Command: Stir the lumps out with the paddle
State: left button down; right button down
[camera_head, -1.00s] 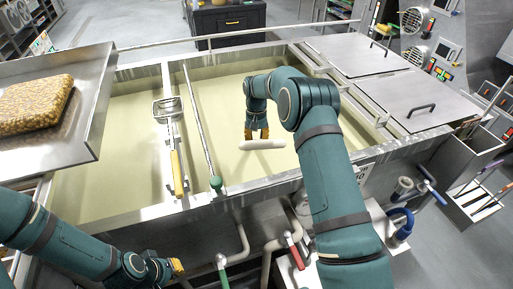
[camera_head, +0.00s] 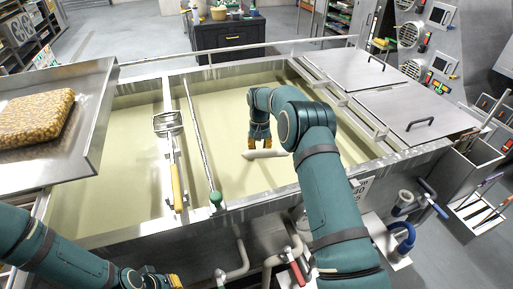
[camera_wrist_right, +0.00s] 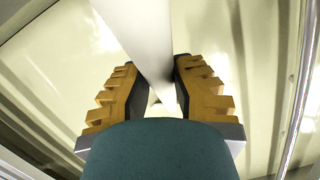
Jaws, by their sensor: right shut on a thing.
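A steel vat (camera_head: 110,236) holds pale yellow-green liquid (camera_head: 225,120); I make out no lumps in it. My right gripper (camera_head: 260,147) hangs over the liquid in the vat's right section, shut on a cream-white bar (camera_head: 266,155), which I take for part of the paddle. In the right wrist view the pale shaft (camera_wrist_right: 145,38) runs between the two ochre fingers (camera_wrist_right: 157,90). Its lower end is hidden, and I cannot tell how deep it reaches. My left gripper (camera_head: 172,281) is low at the bottom edge, in front of the vat; its fingers are too small to judge.
A yellow-handled strainer (camera_head: 168,122) and a green-knobbed rod (camera_head: 197,120) lie across the vat. A steel tray (camera_head: 88,125) with a brown speckled block (camera_head: 35,115) stands at left. Steel lids (camera_head: 408,100) cover the right end. Pipes and valves (camera_head: 296,268) line the front.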

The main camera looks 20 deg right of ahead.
jog(key=s+d, duration=0.3)
jog(key=s, duration=1)
jog(key=shift+d+b, duration=0.3)
jog(key=shift+s+r, duration=0.1)
notch_tip(320, 180, up, 24)
jog(key=p, duration=0.3)
jog(key=shift+p, duration=0.35)
